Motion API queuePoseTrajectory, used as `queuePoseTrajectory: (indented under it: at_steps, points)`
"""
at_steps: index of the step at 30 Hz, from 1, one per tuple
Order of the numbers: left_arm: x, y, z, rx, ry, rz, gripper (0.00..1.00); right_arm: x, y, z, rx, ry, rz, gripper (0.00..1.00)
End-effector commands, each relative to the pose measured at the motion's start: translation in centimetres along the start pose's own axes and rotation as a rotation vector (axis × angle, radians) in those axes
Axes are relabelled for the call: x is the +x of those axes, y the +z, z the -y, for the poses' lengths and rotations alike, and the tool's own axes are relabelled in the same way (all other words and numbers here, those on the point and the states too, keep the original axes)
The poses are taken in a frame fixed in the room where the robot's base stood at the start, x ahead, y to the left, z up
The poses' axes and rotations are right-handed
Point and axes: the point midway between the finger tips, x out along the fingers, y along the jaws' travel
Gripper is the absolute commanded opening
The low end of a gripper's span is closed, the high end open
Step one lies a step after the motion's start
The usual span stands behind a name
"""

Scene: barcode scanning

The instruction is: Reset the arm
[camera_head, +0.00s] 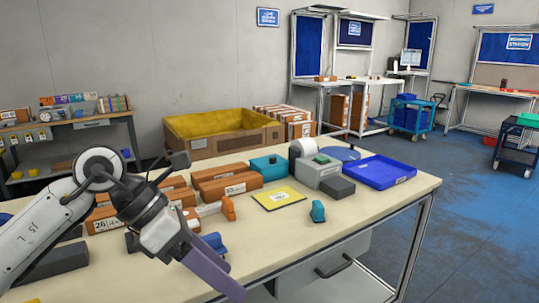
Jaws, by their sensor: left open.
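My left arm comes in from the left over the table (290,235). Its gripper (213,268) hangs pointing down to the right at the table's front edge, open, with nothing seen between its fingers. One purple-grey finger shows clearly; the other is mostly hidden. My right gripper is not in view.
Several labelled brown boxes (230,187) lie behind the gripper. A yellow sheet (279,198), a teal item (318,212), an orange item (228,208), a grey printer (316,172) and a blue tray (380,171) stand to the right. The table's front right is clear.

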Motion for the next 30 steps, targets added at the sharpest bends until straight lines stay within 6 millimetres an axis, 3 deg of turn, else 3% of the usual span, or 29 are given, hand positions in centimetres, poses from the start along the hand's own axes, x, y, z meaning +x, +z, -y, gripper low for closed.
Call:
queuePoseTrajectory:
  at_steps: [6,11,14,17,20,23,27,30]
  points:
    - [4.2,2.3,5.5,-0.111,-0.295,0.215,0.59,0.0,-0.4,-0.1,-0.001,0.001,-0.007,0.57]
    - [5.2,5.1,9.6,-0.342,-0.604,0.479,0.59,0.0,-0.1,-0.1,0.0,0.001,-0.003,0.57]
    - [4.4,6.7,9.8,-0.582,-0.8,0.683,0.59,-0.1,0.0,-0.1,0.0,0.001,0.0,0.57]
    - [3.7,6.8,7.5,-0.872,-0.955,0.877,0.59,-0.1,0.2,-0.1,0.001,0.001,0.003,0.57]
    - [3.9,4.9,3.4,-1.207,-1.063,1.053,0.59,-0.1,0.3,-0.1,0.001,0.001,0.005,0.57]
    - [5.8,0.4,-1.3,-1.585,-1.117,1.207,0.59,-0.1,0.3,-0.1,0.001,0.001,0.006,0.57]
    - [10.3,-8.3,-5.7,-2.089,-1.096,1.352,0.59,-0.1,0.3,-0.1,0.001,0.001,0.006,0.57]
    - [13.9,-15.0,-6.6,-2.411,-1.032,1.407,0.59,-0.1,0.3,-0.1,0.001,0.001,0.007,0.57]
